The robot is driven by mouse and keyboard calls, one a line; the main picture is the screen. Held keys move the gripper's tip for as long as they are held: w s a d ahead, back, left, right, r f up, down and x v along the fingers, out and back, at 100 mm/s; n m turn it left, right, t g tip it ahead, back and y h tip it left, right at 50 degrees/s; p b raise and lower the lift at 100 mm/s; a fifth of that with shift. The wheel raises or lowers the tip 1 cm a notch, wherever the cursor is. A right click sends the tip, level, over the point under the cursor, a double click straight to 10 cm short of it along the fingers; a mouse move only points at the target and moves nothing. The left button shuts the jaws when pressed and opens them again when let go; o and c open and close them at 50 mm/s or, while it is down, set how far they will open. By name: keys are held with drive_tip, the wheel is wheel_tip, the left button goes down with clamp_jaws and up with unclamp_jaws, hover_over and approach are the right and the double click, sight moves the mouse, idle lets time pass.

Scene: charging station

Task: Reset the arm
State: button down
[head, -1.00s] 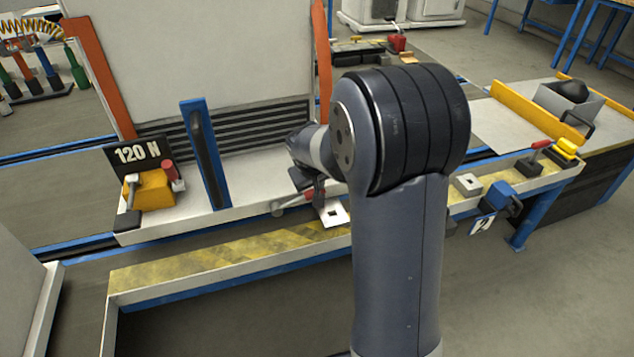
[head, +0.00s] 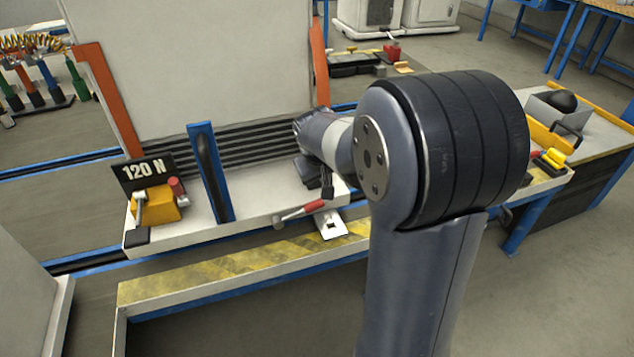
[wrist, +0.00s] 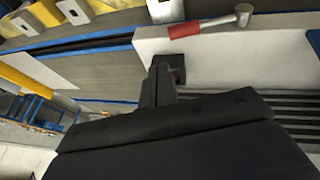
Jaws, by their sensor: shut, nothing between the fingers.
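My arm stretches forward over the white ledge (head: 260,193) of the large panel. My gripper (wrist: 160,82) is shut and empty; its dark fingers point towards the ledge in the wrist view. In the head view my gripper (head: 326,189) is a small dark shape, partly hidden by my arm, just above a red-handled hammer (head: 302,211). The hammer also shows in the wrist view (wrist: 205,27), apart from the fingers. A dark square pad (wrist: 181,60) lies close to the fingertips; I cannot tell whether they touch.
A blue upright post (head: 208,172) and a yellow block (head: 160,203) by a "120 N" sign (head: 148,171) stand on the ledge to the left. A white plate with a square hole (head: 326,219) sits by the yellow-striped rail (head: 235,262). My arm hides part of the right bench.

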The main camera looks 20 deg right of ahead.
drive_tip(key=r, duration=0.2)
drive_tip(key=s, duration=0.1)
drive_tip(key=shift+s+d+r, duration=0.1)
drive_tip(key=shift+d+r, duration=0.25)
drive_tip(key=shift+r, duration=0.05)
drive_tip(key=shift+f, duration=0.1)
drive_tip(key=b, duration=0.3)
hover_over(319, 201)
drive_tip(key=s+a, duration=0.2)
wheel_tip(319, 201, down, 9)
drive_tip(key=b+x, duration=0.1)
drive_tip(key=x, duration=0.2)
drive_tip(key=shift+s+d, duration=0.1)
drive_tip(key=shift+s, duration=0.05)
drive_tip(key=shift+d+f+b, duration=0.2)
drive_tip(key=shift+f+b, duration=0.3)
drive_tip(key=shift+b, duration=0.05)
drive_tip(key=shift+r, duration=0.15)
drive_tip(key=shift+r, duration=0.1)
